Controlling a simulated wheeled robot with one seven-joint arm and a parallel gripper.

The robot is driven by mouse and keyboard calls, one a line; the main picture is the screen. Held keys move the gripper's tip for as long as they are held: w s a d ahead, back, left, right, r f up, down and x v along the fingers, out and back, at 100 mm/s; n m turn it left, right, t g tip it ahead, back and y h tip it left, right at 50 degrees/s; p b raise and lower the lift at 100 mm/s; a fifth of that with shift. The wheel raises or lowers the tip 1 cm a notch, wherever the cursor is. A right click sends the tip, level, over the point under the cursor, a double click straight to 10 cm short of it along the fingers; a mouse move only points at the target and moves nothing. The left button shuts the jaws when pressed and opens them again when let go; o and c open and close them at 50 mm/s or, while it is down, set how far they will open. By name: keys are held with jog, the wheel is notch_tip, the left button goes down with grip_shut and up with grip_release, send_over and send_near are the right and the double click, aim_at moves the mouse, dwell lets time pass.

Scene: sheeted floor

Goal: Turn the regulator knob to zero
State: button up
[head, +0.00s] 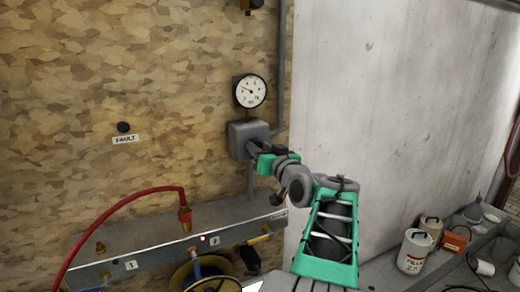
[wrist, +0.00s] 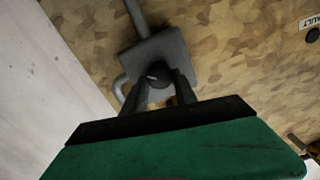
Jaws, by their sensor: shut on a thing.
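The regulator is a grey box (head: 238,140) on the chipboard wall, with a round white gauge (head: 250,91) above it. The gauge's needle points to the upper left of its dial. My gripper (head: 255,148) reaches the front of the box from the right. In the wrist view the grey box (wrist: 163,52) lies beyond my gripper (wrist: 158,82). Its two dark fingers are shut on the dark round knob (wrist: 157,72), one on each side. The fingers hide most of the knob, and its marking cannot be read.
A metal manifold rail (head: 150,250) with a red hose (head: 115,210) runs below the regulator. A grey pipe (head: 281,70) rises at the panel's right edge. White canisters (head: 412,252) stand at the lower right. The pale wall (head: 400,90) is bare.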

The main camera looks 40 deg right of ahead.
grip_shut()
jog(key=shift+f+n+b, duration=0.2)
jog(key=shift+n+b, duration=0.1)
jog(key=shift+b, duration=0.6)
jog(key=shift+a+n+b, duration=0.15)
jog(key=shift+n+b, duration=12.05)
jog(key=shift+b, duration=1.65)
